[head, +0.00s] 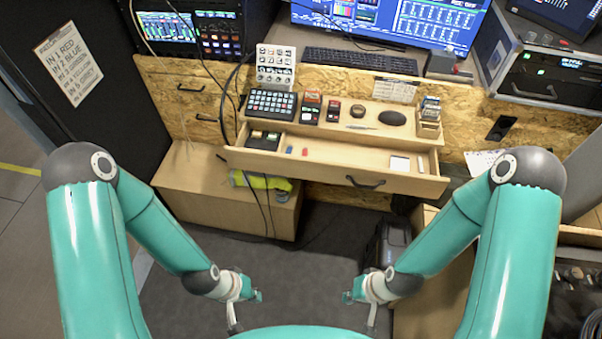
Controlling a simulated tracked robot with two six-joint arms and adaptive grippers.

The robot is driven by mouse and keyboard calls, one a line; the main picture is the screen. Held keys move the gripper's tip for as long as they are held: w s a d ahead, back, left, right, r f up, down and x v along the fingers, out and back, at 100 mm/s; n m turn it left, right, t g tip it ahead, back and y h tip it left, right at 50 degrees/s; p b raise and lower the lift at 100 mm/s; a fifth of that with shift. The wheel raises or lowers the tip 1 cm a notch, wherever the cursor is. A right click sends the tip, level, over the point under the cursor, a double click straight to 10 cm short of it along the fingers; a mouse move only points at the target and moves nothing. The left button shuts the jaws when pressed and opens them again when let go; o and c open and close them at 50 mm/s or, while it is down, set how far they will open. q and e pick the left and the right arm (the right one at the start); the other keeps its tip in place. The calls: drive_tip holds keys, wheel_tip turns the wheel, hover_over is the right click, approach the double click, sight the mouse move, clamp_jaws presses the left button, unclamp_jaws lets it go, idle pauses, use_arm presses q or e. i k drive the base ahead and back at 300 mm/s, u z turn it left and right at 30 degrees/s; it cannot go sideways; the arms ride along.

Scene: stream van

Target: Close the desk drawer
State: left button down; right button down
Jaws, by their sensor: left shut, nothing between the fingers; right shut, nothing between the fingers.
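The desk drawer (300,167) is pulled out from the wooden desk (345,113), toward me. Its front panel carries a dark handle (365,183) right of the middle. Inside the drawer lie small items, including dark boxes at the left, small red and blue pieces, and a white card (400,163) at the right. My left gripper (256,296) is shut and empty, below the drawer and apart from it. My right gripper (347,297) is shut and empty, also below the drawer and not touching it.
On the desk top are a button panel (271,104), small boxes, a dark round pad (392,118) and a card holder (429,116). A keyboard (360,60) and monitor stand behind. A wooden box (215,195) is below left. A dark bag (388,240) stands below the drawer. Dark floor is clear between.

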sight(361, 162)
drive_tip(key=u, duration=1.95)
drive_tip(key=i, duration=0.1)
drive_tip(key=z, duration=3.1)
drive_tip(key=k, duration=1.55)
drive_tip(key=u, duration=1.25)
drive_tip(key=i, duration=1.65)
